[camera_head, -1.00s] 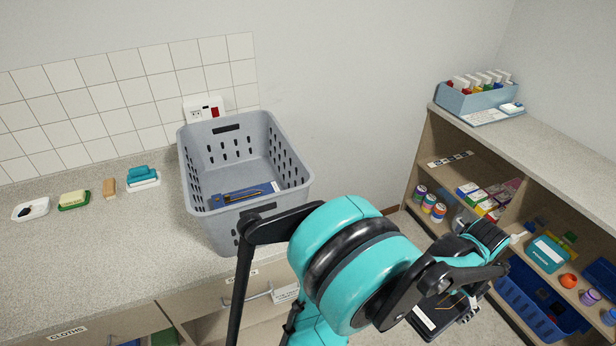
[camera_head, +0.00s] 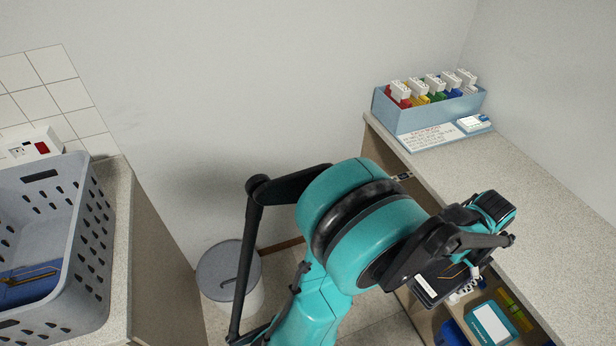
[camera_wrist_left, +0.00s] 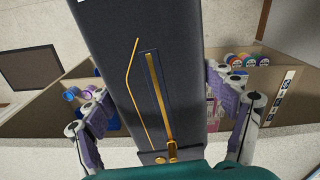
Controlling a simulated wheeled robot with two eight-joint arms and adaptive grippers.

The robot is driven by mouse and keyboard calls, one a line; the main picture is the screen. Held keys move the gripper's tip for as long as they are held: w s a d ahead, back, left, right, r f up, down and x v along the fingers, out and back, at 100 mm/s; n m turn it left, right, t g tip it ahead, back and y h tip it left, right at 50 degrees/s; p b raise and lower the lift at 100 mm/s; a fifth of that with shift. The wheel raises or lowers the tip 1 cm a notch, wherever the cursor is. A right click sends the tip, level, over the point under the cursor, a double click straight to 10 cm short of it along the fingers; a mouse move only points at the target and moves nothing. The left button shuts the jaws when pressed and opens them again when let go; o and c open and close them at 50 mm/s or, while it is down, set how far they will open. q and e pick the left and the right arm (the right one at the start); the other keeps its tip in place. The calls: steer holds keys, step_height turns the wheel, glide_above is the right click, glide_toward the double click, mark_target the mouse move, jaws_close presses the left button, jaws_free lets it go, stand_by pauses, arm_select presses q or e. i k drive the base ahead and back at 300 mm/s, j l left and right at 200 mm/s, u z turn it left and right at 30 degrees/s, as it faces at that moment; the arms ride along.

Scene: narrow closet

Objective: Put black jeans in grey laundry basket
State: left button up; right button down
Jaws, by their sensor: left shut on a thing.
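The black jeans (camera_head: 432,288) are a dark folded bundle with orange stitching and a white tag, low at the right of the head view. My left gripper (camera_head: 466,266) is shut on them and holds them up, close to the right-hand shelf unit. In the left wrist view the jeans (camera_wrist_left: 112,65) lie between the two fingers and fill the middle. The grey laundry basket (camera_head: 88,235) stands on the counter at the left edge, partly cut off. Blue jeans (camera_head: 25,290) with orange stitching lie in it. My right gripper is not in view.
A grey-lidded bin (camera_head: 228,272) stands on the floor between the counter (camera_head: 120,190) and the shelf unit (camera_head: 480,165). A blue box (camera_head: 400,118) of colored items stands on the shelf unit's top. A socket with a red switch (camera_head: 35,148) is behind the basket.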

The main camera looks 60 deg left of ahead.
mark_target(62, 241)
steer(key=i+u, duration=0.2)
steer(key=u, duration=0.3)
steer(key=i+l+u, duration=0.1)
steer(key=u, duration=0.4)
steer(key=i+l+u, duration=0.2)
steer(key=u, duration=0.3)
